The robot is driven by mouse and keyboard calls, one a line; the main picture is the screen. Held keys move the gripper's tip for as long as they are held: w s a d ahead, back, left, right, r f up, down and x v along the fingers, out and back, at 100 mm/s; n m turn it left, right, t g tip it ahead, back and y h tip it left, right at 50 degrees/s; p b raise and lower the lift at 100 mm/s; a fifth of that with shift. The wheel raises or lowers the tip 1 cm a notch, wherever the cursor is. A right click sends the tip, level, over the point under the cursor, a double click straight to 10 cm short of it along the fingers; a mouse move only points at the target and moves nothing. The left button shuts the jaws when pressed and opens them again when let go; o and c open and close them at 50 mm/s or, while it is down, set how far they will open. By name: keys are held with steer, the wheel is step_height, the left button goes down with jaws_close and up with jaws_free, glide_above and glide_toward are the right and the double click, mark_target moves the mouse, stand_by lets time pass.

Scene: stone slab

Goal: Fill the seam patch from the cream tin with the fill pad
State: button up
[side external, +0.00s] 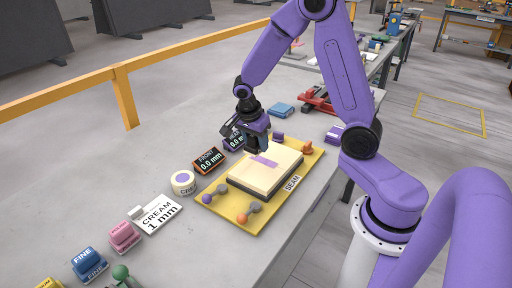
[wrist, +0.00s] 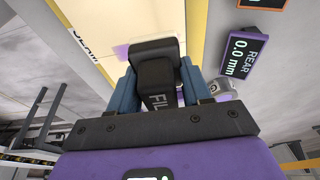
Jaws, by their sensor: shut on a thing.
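My gripper (side external: 257,149) is shut on the fill pad, a dark block marked "FIL…" that shows between the blue fingers in the wrist view (wrist: 157,82). The pad is over or on the cream stone slab (side external: 283,168); I cannot tell whether it touches. The seam patch (side external: 264,161) is a purple strip across the slab top, just below the gripper; part of it shows beside the pad in the wrist view (wrist: 122,51). The cream tin (side external: 184,183), a round pale tub with a purple top, stands left of the slab on the bench.
The slab lies on a yellow board (side external: 222,208) marked SEAM, with knobbed clamps around it. A FRONT display (side external: 208,160) and a REAR display (wrist: 241,52) read 0.0 mm. A "CREAM 1 mm" card (side external: 157,213) and pink (side external: 124,236) and blue (side external: 89,263) blocks stand nearer the camera.

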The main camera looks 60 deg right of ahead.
steer(key=shift+r, duration=0.8)
steer(key=shift+r, duration=1.5)
